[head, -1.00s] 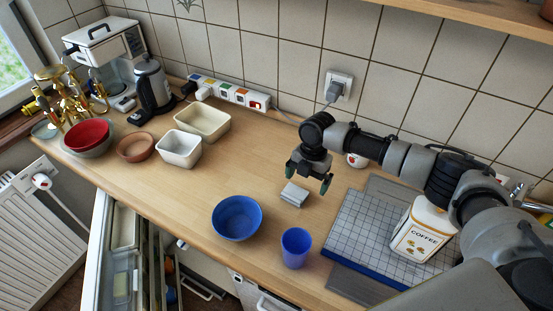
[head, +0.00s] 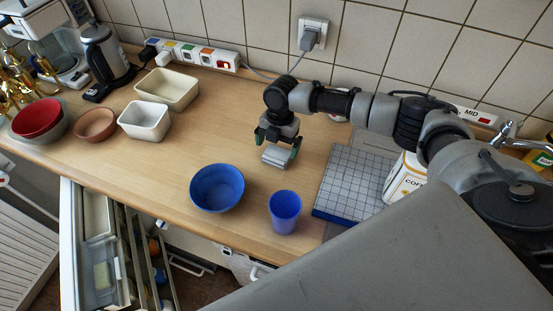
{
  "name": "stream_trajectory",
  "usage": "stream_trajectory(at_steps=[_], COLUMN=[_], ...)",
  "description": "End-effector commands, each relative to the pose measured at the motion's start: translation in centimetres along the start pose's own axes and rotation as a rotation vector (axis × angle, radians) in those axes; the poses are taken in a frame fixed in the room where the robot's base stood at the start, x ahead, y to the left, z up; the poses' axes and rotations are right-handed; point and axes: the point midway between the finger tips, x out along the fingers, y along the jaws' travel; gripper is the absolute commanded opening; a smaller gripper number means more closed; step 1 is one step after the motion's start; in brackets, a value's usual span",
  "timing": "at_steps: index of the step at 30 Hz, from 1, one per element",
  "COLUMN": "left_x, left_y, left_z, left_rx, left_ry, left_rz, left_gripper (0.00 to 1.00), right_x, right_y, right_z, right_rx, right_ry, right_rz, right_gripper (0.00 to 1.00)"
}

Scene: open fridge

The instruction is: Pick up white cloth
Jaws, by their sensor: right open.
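The white cloth (head: 276,156) is a small, folded, light grey-white block lying on the wooden counter, right of the middle of the head view. My right gripper (head: 277,146) is at the cloth with its jaws apart, one finger near each side of it. I cannot tell whether the fingers touch the cloth. The gripper covers part of the cloth's far side. My left gripper is not in view.
A blue bowl (head: 217,188) and a blue cup (head: 285,211) stand in front of the cloth. A gridded board (head: 350,182) and a coffee canister (head: 401,180) are to the right. White containers (head: 145,122) stand left. An open drawer (head: 98,225) is below the counter.

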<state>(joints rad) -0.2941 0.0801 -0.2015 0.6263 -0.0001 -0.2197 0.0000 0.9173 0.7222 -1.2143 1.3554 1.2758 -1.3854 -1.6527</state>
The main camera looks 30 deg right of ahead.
Motion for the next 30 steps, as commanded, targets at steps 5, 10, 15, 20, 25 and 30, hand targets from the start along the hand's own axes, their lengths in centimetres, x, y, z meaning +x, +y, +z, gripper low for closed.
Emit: stream_trajectory(at_steps=[5, 10, 15, 20, 25, 30], left_x=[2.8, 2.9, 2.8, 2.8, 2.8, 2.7], left_y=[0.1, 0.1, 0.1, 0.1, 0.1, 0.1], left_z=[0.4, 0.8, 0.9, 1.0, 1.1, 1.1], left_rx=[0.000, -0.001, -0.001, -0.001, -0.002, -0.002], left_ry=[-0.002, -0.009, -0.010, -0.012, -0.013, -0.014], left_rz=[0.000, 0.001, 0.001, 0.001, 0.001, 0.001], left_gripper=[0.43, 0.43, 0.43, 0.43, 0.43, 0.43], right_x=[3.3, 3.5, 3.4, 3.4, 3.4, 3.3], right_y=[-0.1, -0.1, -0.1, -0.1, -0.1, -0.1], right_z=[-0.1, -0.2, -0.2, -0.2, -0.2, -0.2], right_rx=[-0.001, 0.000, 0.000, 0.000, 0.000, 0.000], right_ry=[-0.001, 0.000, 0.000, 0.000, 0.000, 0.000], right_rz=[0.000, 0.000, 0.000, 0.000, 0.000, 0.000], right_gripper=[1.00, 1.00, 0.94, 0.69, 0.56, 0.56])
